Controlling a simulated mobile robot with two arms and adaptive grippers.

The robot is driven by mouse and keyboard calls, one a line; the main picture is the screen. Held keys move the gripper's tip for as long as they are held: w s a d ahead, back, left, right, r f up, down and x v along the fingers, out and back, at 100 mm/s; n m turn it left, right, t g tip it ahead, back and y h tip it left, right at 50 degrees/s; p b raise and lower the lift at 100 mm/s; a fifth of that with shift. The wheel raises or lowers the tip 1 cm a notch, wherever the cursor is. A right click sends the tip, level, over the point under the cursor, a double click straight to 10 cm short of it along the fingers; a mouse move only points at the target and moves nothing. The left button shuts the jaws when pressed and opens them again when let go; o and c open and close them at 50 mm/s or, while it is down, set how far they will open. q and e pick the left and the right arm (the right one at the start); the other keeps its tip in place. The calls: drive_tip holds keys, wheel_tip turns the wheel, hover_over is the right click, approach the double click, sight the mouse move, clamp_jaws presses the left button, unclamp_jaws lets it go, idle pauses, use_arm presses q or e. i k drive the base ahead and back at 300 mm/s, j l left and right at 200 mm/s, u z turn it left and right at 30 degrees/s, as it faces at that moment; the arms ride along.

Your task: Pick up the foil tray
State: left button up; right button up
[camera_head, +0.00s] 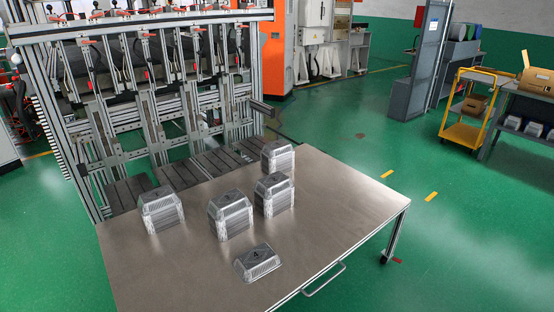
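A single low foil tray (257,263) lies upside down near the front of the metal table (340,200), apart from the others. Several taller stacks of foil trays stand behind it: one at the left (161,211), one in the middle (231,215), one at the right (274,195) and one at the back (278,158). All are silvery with ribbed sides and a dark mark on some tops. Neither of my grippers shows in the head view.
The table's right part and front left are clear. A handle (325,280) juts from its front edge. A metal frame machine (150,100) stands behind the table. A yellow cart (470,110) stands far right on open green floor.

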sight(255, 262)
drive_tip(key=u, duration=0.45)
drive_tip(key=i+l+u, duration=0.2)
drive_tip(key=l+u, duration=0.2)
drive_tip(key=l, duration=0.15)
drive_tip(key=i+l+u, duration=0.1)
drive_tip(key=l+u, duration=0.3)
drive_tip(key=l, duration=0.15)
drive_tip(key=l+u, duration=0.45)
drive_tip(key=l, duration=0.15)
